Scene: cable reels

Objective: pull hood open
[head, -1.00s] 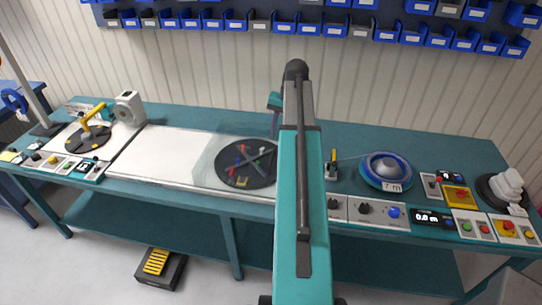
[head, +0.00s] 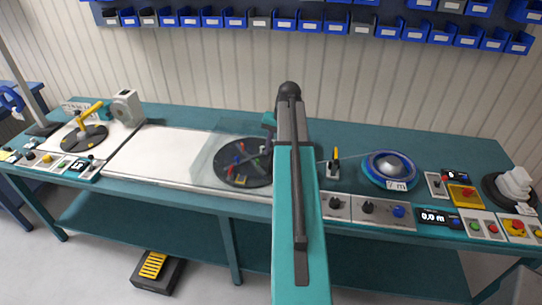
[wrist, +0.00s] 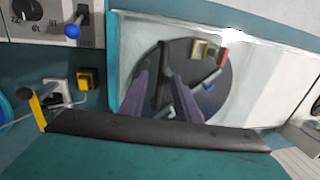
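The clear hood (head: 205,160) stands over a dark round disc (head: 262,178) left of my arm in the head view, and looks closed. The disc carries a crossed holder with coloured pegs. In the wrist view the disc (wrist: 222,95) shows at the centre, with pegs on it; the hood's edges are hard to make out there. My gripper (wrist: 160,76) shows in the wrist view as two purple-grey fingers in front of the disc.
Right of my arm stand a small yellow-handled device (head: 335,155), a blue cable reel (head: 370,178) and control panels (head: 350,207). A yellow crank unit (head: 90,112) stands at the left. The white bench plate (head: 160,155) left of the hood is clear.

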